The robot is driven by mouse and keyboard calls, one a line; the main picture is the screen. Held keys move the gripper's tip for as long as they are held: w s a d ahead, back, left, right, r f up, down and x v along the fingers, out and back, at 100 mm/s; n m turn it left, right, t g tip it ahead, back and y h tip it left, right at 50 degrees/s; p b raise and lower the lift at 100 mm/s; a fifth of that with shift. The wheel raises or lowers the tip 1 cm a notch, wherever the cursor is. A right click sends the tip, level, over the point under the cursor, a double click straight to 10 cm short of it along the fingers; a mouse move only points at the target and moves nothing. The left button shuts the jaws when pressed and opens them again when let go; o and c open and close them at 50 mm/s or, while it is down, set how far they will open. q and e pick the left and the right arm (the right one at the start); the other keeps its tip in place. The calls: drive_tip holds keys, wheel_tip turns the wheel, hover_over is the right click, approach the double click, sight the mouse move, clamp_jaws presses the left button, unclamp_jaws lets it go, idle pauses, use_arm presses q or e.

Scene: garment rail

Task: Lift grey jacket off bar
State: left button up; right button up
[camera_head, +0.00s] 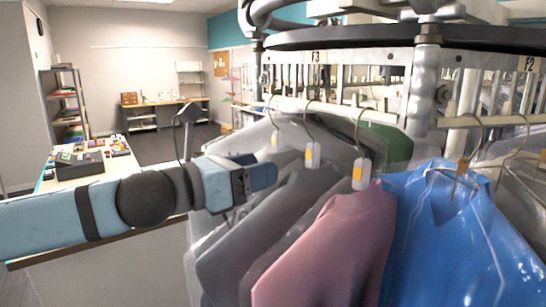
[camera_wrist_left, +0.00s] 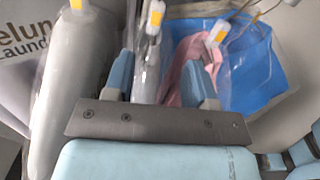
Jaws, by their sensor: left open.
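Several grey jackets in clear covers hang at the left end of the rail. The nearest grey jacket (camera_head: 295,205) hangs just left of a pink garment (camera_head: 335,240); I cannot tell which grey one the task means. My left gripper (camera_head: 262,175) is open at the shoulder height of the grey jackets, below their hooks. In the left wrist view, the gripper (camera_wrist_left: 160,75) has its fingers spread, with a narrow grey covered garment (camera_wrist_left: 146,75) showing between them. Contact is unclear. Another grey garment (camera_wrist_left: 65,85) hangs left of the fingers. My right gripper is out of view.
The white bar (camera_head: 340,112) carries hooks with orange-marked tags (camera_head: 312,155). A blue garment (camera_head: 450,225) hangs at the right, and a green one (camera_head: 390,140) behind. A counter with small items (camera_head: 90,165) stands at the left. The floor beyond is clear.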

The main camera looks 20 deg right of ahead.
sight(315, 142)
use_arm(q)
drive_tip(key=shift+w+d+r+m, duration=0.1)
drive_tip(key=shift+w+r+m, duration=0.1)
drive_tip(key=shift+m, duration=0.1)
drive_tip(key=shift+w+d+f, duration=0.1)
drive_tip(key=shift+w+d, duration=0.15)
drive_tip(key=shift+d, duration=0.1)
drive_tip(key=shift+x, duration=6.1)
drive_tip(key=shift+a, duration=0.1)
clamp_jaws()
drive_tip(key=shift+w+r, duration=0.1)
drive_tip(key=shift+r, duration=1.6)
